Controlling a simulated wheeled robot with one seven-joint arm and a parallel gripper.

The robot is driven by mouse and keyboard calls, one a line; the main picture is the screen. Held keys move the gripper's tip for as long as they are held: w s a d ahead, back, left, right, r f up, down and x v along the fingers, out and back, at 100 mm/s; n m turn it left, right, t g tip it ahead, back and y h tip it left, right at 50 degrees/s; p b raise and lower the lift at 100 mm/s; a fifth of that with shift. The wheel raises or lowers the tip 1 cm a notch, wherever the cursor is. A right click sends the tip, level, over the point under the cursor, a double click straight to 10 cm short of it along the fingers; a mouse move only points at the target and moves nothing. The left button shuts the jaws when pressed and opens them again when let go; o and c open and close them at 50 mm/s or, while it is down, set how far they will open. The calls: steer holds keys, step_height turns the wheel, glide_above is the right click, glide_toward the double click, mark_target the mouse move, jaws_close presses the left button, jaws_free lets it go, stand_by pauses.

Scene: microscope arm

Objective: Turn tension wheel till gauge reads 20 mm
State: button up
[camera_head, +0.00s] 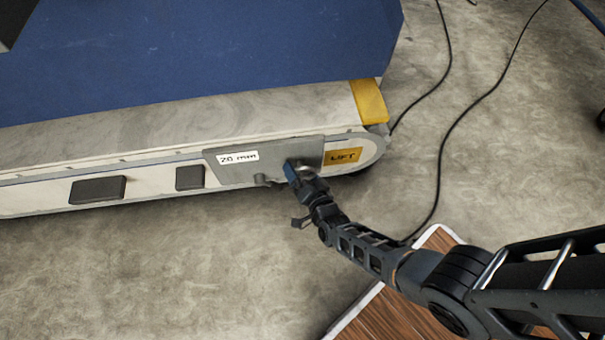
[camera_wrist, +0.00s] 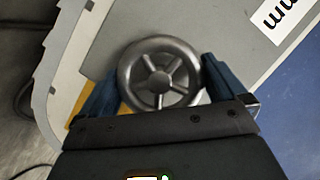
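The tension wheel is a grey metal handwheel (camera_wrist: 160,74) with several spokes, seen face-on in the wrist view. It sits on a grey plate (camera_head: 230,171) on the side of the conveyor-like machine. The gauge is a white label (camera_head: 238,157) on that plate and appears to read 20 mm. Only part of the label (camera_wrist: 275,15) shows in the wrist view. My gripper (camera_wrist: 160,75) has one blue finger on each side of the wheel, very close to its rim. I cannot tell whether the fingers touch it. In the head view my gripper (camera_head: 290,172) hides most of the wheel.
A yellow label (camera_head: 343,156) reading LIFT is right of the plate. Dark blocks (camera_head: 98,189) sit along the machine's side to the left. A blue panel (camera_head: 200,50) lies above. A wooden board (camera_head: 385,310) is under my arm. A black cable (camera_head: 450,140) crosses the floor.

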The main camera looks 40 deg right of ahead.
steer(key=c, duration=0.5)
steer(key=shift+r+n+p, duration=0.15)
steer(key=shift+n+p, duration=0.15)
steer(key=shift+p, duration=0.15)
steer(key=shift+n+g, duration=0.3)
steer(key=o, duration=0.6)
steer(key=shift+s, duration=0.15)
steer(key=p+v, duration=0.4)
steer(key=v, duration=0.3)
steer(key=shift+s+a, duration=0.25)
steer(key=shift+s, duration=0.1)
